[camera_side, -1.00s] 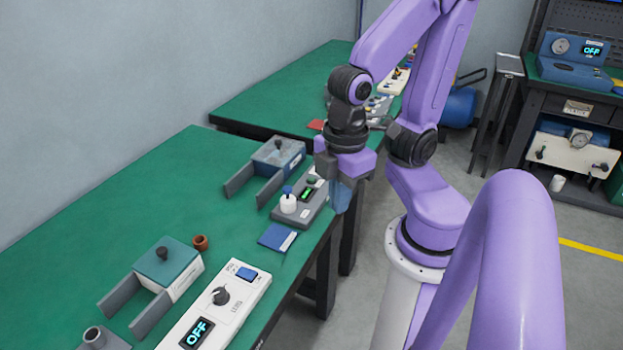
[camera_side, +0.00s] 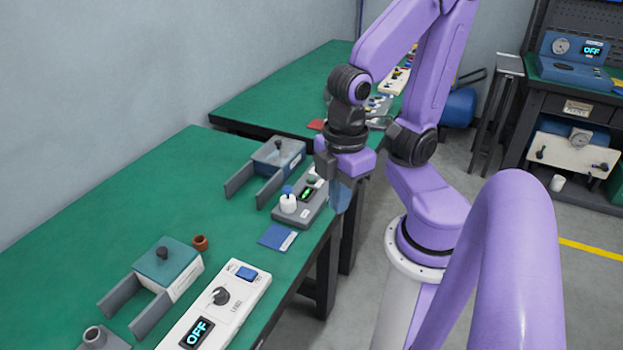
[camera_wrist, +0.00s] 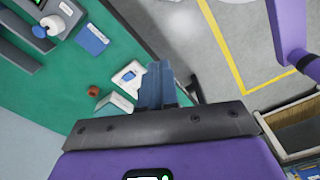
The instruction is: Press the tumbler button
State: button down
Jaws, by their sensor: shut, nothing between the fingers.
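The white control panel (camera_side: 215,308) lies on the near green bench. It has a blue rocker button (camera_side: 246,273) at its far end, a black knob (camera_side: 221,295) and a display (camera_side: 197,333) reading OFF. A grey unit (camera_side: 316,208) farther along has a lit green display and a white post with a blue top. I cannot tell for sure which button is the tumbler button. My gripper (camera_side: 340,198) is shut and empty, its blue fingers beside the grey unit at the bench edge, apart from the panel. In the wrist view the fingers (camera_wrist: 155,85) partly hide the panel (camera_wrist: 129,77).
A blue card (camera_side: 278,237), a brown ring (camera_side: 200,243) and a green-lidded box (camera_side: 168,265) with grey rails are on the bench. Bare green bench lies to the left.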

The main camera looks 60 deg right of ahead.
jog(key=w+d+f+m+g+y, duration=0.25)
jog(key=w+m, duration=0.55)
jog(key=m, duration=0.8)
jog(key=m+t+y, duration=0.3)
jog(key=m+t, duration=0.7)
jog(key=m, duration=2.5)
send_over(314, 178)
notch_tip(314, 178, down, 8)
jog(key=shift+s+n+h, duration=0.1)
jog(key=shift+n+h, duration=0.15)
jog(key=shift+n, duration=0.05)
jog(key=shift+f, duration=4.35)
jog(key=shift+f, duration=0.1)
jog(key=shift+f, duration=0.35)
